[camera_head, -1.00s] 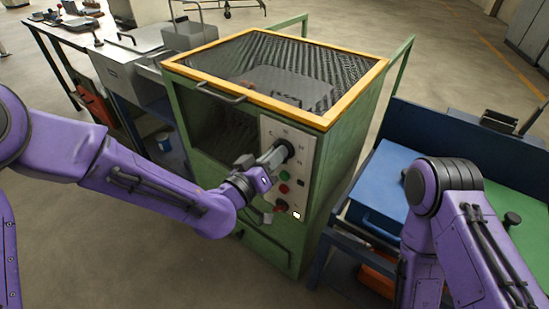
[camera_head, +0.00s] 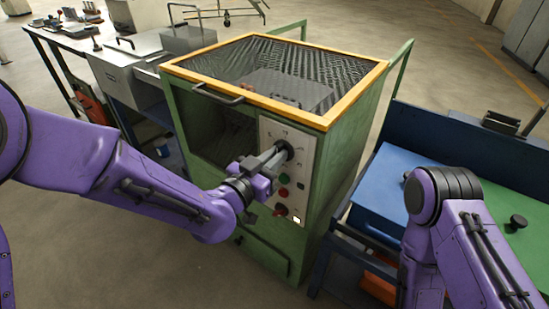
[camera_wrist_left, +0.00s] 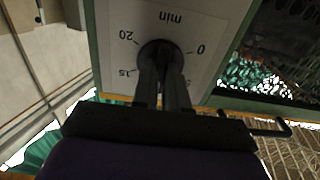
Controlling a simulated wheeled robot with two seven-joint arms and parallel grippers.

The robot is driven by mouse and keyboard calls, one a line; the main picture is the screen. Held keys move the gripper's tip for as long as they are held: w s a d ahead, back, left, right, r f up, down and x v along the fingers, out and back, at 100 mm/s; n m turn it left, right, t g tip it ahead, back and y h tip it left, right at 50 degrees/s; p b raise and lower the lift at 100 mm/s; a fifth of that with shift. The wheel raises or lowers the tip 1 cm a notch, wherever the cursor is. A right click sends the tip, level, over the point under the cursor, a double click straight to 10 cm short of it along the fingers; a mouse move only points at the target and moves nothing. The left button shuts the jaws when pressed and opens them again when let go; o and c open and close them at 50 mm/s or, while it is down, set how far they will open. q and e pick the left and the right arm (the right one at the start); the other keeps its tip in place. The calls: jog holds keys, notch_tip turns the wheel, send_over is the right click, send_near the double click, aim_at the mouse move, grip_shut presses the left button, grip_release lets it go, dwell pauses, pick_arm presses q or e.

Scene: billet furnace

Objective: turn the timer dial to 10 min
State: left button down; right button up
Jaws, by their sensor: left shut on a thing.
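The black timer dial (camera_head: 288,149) is on the pale control panel (camera_head: 302,163) at the front right of the green furnace. My left gripper (camera_head: 275,157) reaches it from the left and is shut on it. In the left wrist view, both fingers of my left gripper (camera_wrist_left: 163,72) meet at the dial (camera_wrist_left: 158,46) and cover most of it. The scale around it shows "min", "0", "20" and "15". The dial's pointer and the 10 mark are hidden. My right gripper is out of view.
Below the dial are a green button (camera_head: 284,179), a red button (camera_head: 283,193) and a red-and-black switch (camera_head: 280,209). The furnace has an orange-framed top (camera_head: 325,122) and a bar handle (camera_head: 217,95). A blue bench (camera_head: 380,198) stands close on the right.

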pick_arm(q)
jog(key=shift+f, duration=0.1)
jog(key=c, duration=1.2)
grip_release()
jog(key=shift+o, duration=0.2)
jog(key=p+v, duration=0.6)
jog(key=v, duration=0.4)
jog(key=shift+s+a, duration=0.2)
jog(key=shift+s, duration=0.05)
